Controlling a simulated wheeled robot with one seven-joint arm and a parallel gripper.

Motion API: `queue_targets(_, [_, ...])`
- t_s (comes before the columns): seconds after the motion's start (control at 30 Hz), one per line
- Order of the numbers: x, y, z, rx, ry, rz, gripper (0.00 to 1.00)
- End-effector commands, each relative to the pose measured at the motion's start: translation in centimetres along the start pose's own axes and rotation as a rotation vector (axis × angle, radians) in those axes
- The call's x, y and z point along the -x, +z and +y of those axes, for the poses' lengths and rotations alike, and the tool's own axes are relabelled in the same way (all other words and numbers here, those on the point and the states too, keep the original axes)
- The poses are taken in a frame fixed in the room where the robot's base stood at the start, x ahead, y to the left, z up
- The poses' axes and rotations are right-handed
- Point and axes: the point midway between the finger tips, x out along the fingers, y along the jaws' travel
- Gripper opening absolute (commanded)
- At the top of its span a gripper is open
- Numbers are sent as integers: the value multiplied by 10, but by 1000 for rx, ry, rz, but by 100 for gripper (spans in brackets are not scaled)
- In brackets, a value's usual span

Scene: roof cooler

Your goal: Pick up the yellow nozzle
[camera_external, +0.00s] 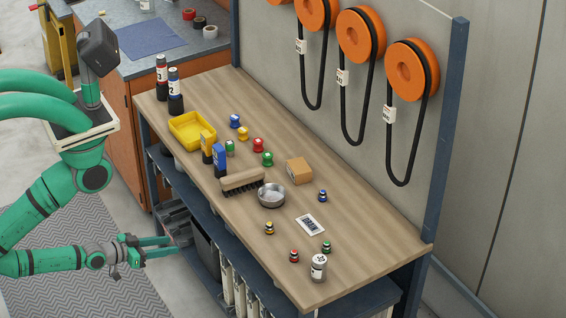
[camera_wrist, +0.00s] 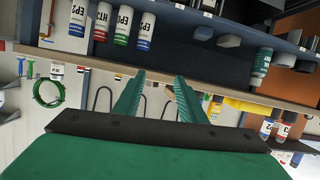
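Two small yellow pieces stand on the wooden workbench (camera_external: 365,215) in the external view. One yellow piece with a dark base (camera_external: 269,228) is near the front edge, left of a white label card. The other yellow piece (camera_external: 243,133) is farther back, between a blue and a red one. I cannot tell which is the yellow nozzle. My gripper (camera_external: 170,246) is left of the bench, below its top and well apart from both pieces. In the wrist view my gripper (camera_wrist: 158,80) has its two green fingers apart with nothing held between them. I cannot make out either yellow piece there.
A yellow tray (camera_external: 187,142), bottles (camera_external: 220,160), a brush (camera_external: 242,180), a metal bowl (camera_external: 271,205) and a cardboard box (camera_external: 299,170) stand on the bench. Similar blue, red and green pieces stand around.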

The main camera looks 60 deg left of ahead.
Motion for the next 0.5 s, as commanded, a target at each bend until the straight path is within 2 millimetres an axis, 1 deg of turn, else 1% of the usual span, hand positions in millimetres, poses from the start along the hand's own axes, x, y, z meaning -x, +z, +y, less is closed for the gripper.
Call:
queue_targets(0.03, [-14,6,-2,39,-5,-21,37])
queue_targets(0.13, [-42,25,0,136,5,-90,37])
queue_targets(0.2, [-62,35,6,203,28,-139,37])
queue_targets(0.27, [-77,41,14,258,59,-178,37])
queue_targets(0.37, [-102,46,31,341,130,-236,37])
queue_targets(0.5, [-132,40,62,435,270,-306,37])
